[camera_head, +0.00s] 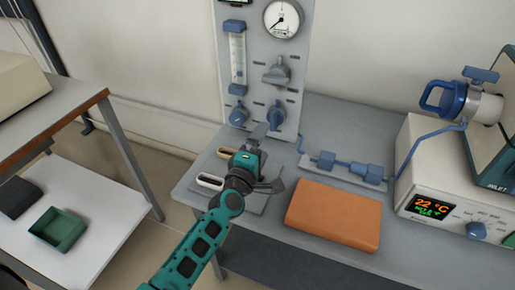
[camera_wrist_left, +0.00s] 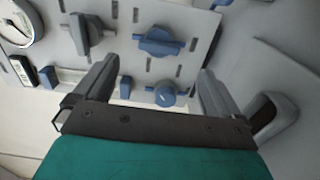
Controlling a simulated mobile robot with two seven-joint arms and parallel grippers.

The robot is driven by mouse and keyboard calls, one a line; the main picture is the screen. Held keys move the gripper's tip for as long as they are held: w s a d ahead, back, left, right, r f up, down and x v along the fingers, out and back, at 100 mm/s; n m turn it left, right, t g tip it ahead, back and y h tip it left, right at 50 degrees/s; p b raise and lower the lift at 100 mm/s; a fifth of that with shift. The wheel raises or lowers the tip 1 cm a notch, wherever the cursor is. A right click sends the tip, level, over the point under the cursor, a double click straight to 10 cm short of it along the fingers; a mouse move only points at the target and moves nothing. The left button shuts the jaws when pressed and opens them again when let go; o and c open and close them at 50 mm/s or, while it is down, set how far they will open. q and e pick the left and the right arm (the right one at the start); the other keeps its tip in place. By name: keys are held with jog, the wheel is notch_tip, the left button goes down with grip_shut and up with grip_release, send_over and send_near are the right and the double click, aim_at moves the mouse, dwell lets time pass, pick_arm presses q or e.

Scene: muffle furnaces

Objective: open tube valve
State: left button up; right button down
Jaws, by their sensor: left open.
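A grey upright panel (camera_head: 258,62) carries the valves. Its lower part has a left blue knob (camera_head: 238,115) and a right blue knob (camera_head: 277,115), with a grey knob (camera_head: 277,72) above. My left gripper (camera_head: 272,158) is open and empty, in front of the panel's foot. In the left wrist view, the right blue knob (camera_wrist_left: 160,42) and the left blue knob (camera_wrist_left: 165,95) show between and beyond the open fingers (camera_wrist_left: 155,70). The grey knob (camera_wrist_left: 90,33) lies left of them. No finger visibly touches a knob. Which knob is the tube valve is not marked. My right gripper is not visible.
A flowmeter (camera_head: 238,60) and round gauge (camera_head: 283,18) are on the panel. Blue tubing fittings (camera_head: 345,166) and an orange block (camera_head: 333,214) lie on the grey table (camera_head: 345,120). A furnace (camera_head: 455,195) with a blue-handled end stands right.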

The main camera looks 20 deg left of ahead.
pick_arm(q)
jog(key=shift+s, duration=1.15)
jog(key=s+d+f+m+g+h, duration=0.1)
jog(key=s+m+g, duration=0.1)
jog(key=s+m, duration=0.2)
jog(key=s+d+f+m+g+h, duration=0.1)
jog(key=s+d+m+g+h, duration=0.1)
jog(key=s+m+g, duration=0.1)
jog(key=s+d+f+m+g+h, duration=0.1)
jog(key=s+d+m+g, duration=0.1)
jog(key=s+m, duration=0.3)
jog(key=shift+s+d+f+m+g+h, duration=0.15)
jog(key=shift+s+m+g+h, duration=0.2)
jog(key=shift+m, duration=0.45)
jog(key=s+a+m+g+y, duration=0.3)
jog(key=s+a, duration=0.1)
jog(key=s, duration=0.4)
jog(key=s+a+m+g+y, duration=0.2)
jog(key=s+a+m+g, duration=0.15)
jog(key=s, duration=0.55)
jog(key=w+d+f+t+h, duration=0.1)
jog(key=w+d+f+t, duration=0.1)
jog(key=w+f+t, duration=0.5)
jog(key=shift+w+d+f+h, duration=0.4)
jog(key=shift+w+f, duration=0.1)
jog(key=shift+f, duration=0.5)
